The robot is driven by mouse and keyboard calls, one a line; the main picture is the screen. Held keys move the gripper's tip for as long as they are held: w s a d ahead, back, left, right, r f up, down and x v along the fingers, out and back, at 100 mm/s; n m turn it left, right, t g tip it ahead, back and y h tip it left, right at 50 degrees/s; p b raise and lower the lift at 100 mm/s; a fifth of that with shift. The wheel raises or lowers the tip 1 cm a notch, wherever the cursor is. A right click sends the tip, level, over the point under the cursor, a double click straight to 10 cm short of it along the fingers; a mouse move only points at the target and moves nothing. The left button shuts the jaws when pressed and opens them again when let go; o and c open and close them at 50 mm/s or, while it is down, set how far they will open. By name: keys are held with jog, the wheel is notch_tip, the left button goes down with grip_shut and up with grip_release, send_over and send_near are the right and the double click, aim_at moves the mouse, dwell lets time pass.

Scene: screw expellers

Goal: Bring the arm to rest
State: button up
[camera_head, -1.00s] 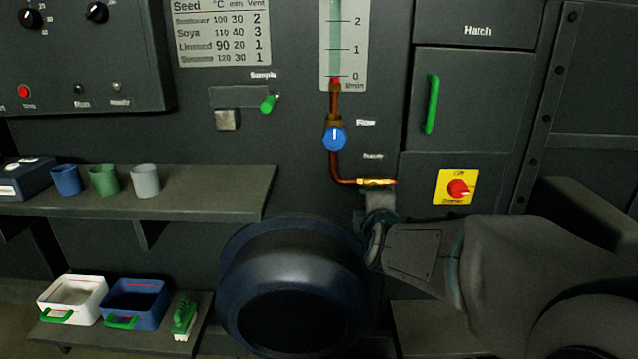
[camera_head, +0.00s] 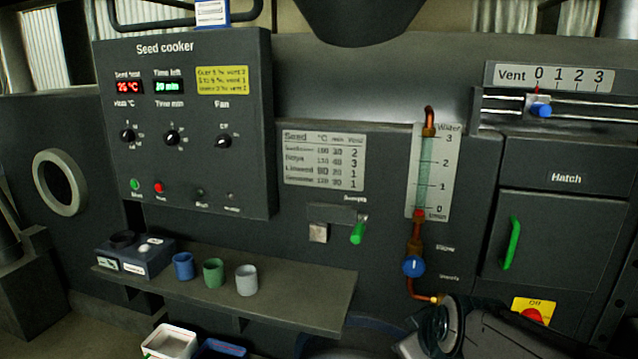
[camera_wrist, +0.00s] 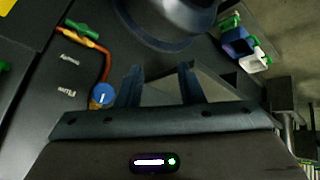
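My gripper (camera_wrist: 158,76) shows in the wrist view with its two dark fingers apart and nothing visible between them. It points towards the machine front, with a dark round housing (camera_wrist: 172,22) ahead and the blue water knob (camera_wrist: 103,95) to the left of the fingers. In the head view, part of my arm (camera_head: 500,335) shows at the bottom right, in front of the lower end of the copper pipe. My fingers cannot be made out in the head view.
A shelf (camera_head: 310,290) holds a blue cup (camera_head: 183,266), a green cup (camera_head: 214,272) and a grey cup (camera_head: 247,280). A white bin (camera_head: 170,342) stands below. The hatch's green handle (camera_head: 512,243) and the green sample lever (camera_head: 358,232) stick out.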

jog(key=s+a+r+m+g+p, duration=0.1)
jog(key=s+r+m+g+p, duration=0.3)
jog(key=s+r+p, duration=0.5)
jog(key=shift+s+a+r+m+g+h+p, duration=0.3)
jog(key=shift+s+m+p, duration=0.3)
jog(key=shift+m, duration=0.5)
